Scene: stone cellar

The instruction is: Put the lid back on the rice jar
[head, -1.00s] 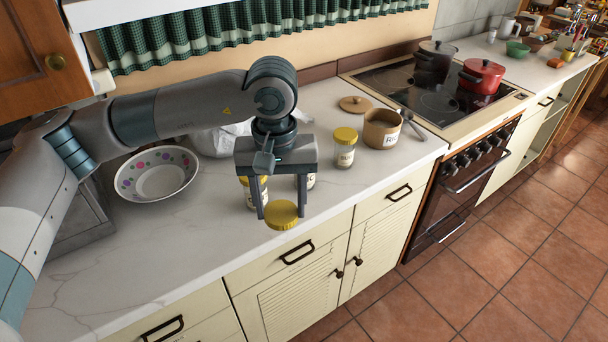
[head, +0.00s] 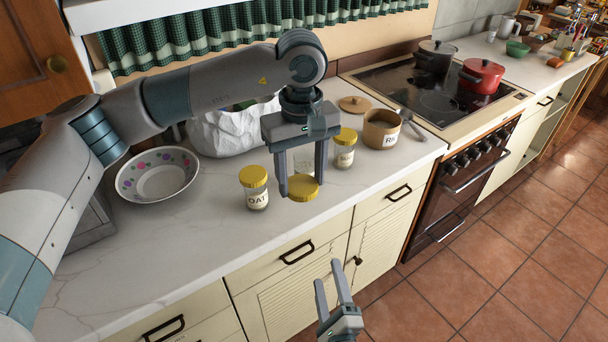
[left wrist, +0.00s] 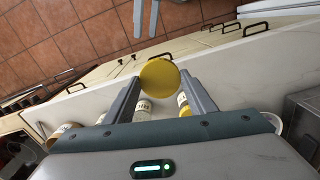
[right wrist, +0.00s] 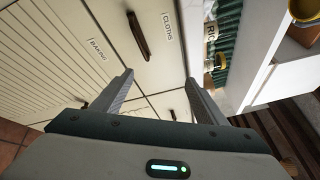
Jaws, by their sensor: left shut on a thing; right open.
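My left gripper (head: 302,192) is shut on a yellow lid (head: 304,187), held in front of a glass jar (head: 303,160). That jar is mostly hidden behind the gripper; no lid shows on it, and its label shows in the left wrist view (left wrist: 143,106). The right wrist view shows a label beginning "RIC" (right wrist: 211,34) near a yellow lid. The held lid is apart from the jar and shows round in the left wrist view (left wrist: 159,74). My right gripper (head: 329,272) is open and empty, low before the cupboards.
A yellow-lidded oat jar (head: 254,188) stands left of the held lid, another yellow-lidded jar (head: 344,149) to the right. A brown pot labelled "R..." (head: 380,130) has a loose wooden lid (head: 355,104) behind it. A bowl (head: 157,175) and white bag (head: 222,132) stand left.

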